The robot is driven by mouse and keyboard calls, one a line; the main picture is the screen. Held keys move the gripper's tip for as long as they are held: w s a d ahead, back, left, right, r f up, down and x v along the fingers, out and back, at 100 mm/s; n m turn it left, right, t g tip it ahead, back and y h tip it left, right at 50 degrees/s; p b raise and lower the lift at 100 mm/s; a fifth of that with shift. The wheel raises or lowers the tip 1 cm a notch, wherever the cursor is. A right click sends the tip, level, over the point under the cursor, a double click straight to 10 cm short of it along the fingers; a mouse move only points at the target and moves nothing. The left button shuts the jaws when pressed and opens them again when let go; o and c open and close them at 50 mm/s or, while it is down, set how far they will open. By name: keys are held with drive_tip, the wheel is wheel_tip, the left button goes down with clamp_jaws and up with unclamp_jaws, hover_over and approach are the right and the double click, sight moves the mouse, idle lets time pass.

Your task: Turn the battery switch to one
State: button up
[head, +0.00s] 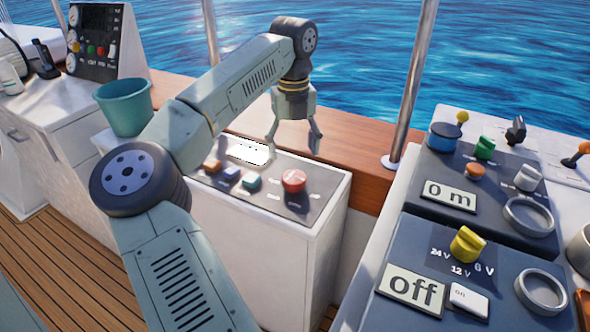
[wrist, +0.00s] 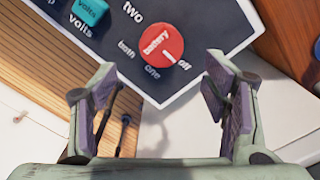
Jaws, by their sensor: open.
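The battery switch (head: 294,181) is a round red knob on the dark panel of the white console in the head view. In the wrist view the battery switch (wrist: 162,45) reads "battery". Its white mark points at the label "off" (wrist: 184,64). The label "one" (wrist: 152,73) lies just beside "off", with "both" and "two" farther around. My gripper (head: 295,143) points down above the knob, apart from it. In the wrist view my gripper (wrist: 161,78) is open and empty, its fingers below and either side of the knob.
A blue-green "volts" button (wrist: 89,11) and other buttons sit beside the switch on the panel. A green bucket (head: 125,106) stands at the left. A metal post (head: 413,80) rises behind. Another console with a yellow knob (head: 467,243) is at the right.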

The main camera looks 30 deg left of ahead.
sight(294, 176)
wheel_tip(294, 176, down, 8)
drive_tip(key=shift+r+p, duration=0.1)
drive_tip(key=shift+p, duration=0.35)
drive_tip(key=shift+c, duration=0.3)
drive_tip(key=c, duration=1.1)
drive_tip(key=shift+m, duration=0.5)
drive_tip(key=m, duration=0.4)
drive_tip(key=shift+m+b, duration=0.3)
drive_tip(key=shift+b, duration=0.1)
drive_tip(key=m, duration=0.6)
drive_tip(key=shift+w, duration=0.1)
drive_tip(key=shift+m, duration=0.3)
